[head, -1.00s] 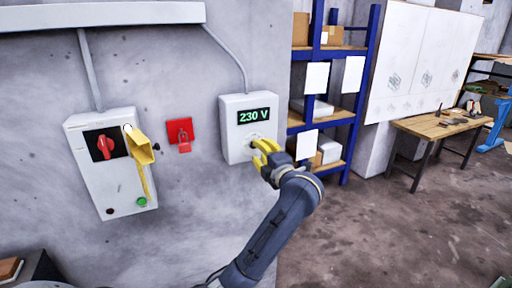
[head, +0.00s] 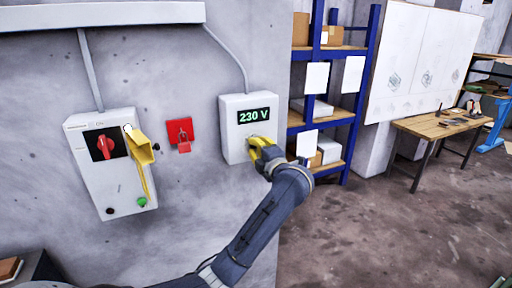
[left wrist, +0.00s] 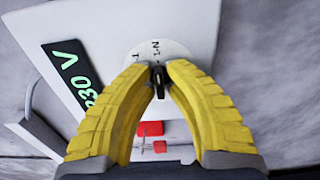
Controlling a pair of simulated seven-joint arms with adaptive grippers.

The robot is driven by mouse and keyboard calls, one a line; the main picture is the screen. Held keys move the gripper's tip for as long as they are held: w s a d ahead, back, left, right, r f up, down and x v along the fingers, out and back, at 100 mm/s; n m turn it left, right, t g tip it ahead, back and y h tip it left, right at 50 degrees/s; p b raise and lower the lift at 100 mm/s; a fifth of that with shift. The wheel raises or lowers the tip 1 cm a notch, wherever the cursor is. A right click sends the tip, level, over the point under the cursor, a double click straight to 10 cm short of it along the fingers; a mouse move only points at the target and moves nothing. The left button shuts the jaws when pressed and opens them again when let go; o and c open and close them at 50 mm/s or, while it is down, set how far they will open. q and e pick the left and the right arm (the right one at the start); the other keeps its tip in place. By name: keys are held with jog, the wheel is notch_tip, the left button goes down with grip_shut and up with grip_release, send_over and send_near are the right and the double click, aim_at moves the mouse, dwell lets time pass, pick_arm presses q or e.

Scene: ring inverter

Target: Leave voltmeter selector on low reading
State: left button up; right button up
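The voltmeter is a white wall box (head: 232,148) with a green-lit display (head: 254,116) reading 230 V. Its selector is a small black knob (left wrist: 159,84) on a round white dial (left wrist: 173,49) in the left wrist view. The dial carries small black marks, only partly readable. My left gripper (head: 257,143) has yellow fingers at the lower part of the box. In the left wrist view its fingertips (left wrist: 161,66) come together on both sides of the knob. The fingers hide most of the dial in the head view. My right gripper is in neither view.
Left of the voltmeter, a red wall fitting (head: 180,131) and a white switch box (head: 112,180) with a red rotary switch (head: 106,145) and a yellow part (head: 140,150) hang on the wall. Blue shelving (head: 365,75) and a wooden workbench (head: 435,126) stand at the right.

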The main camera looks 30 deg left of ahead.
pick_arm(q)
grip_shut()
jog(key=shift+n, duration=0.3)
jog(key=n, duration=0.5)
jog(key=shift+n, duration=0.4)
jog(key=n, duration=0.3)
jog(key=shift+n, duration=0.3)
jog(key=n, duration=0.3)
jog(key=shift+n, duration=0.3)
jog(key=n, duration=1.3)
jog(key=shift+n, duration=0.3)
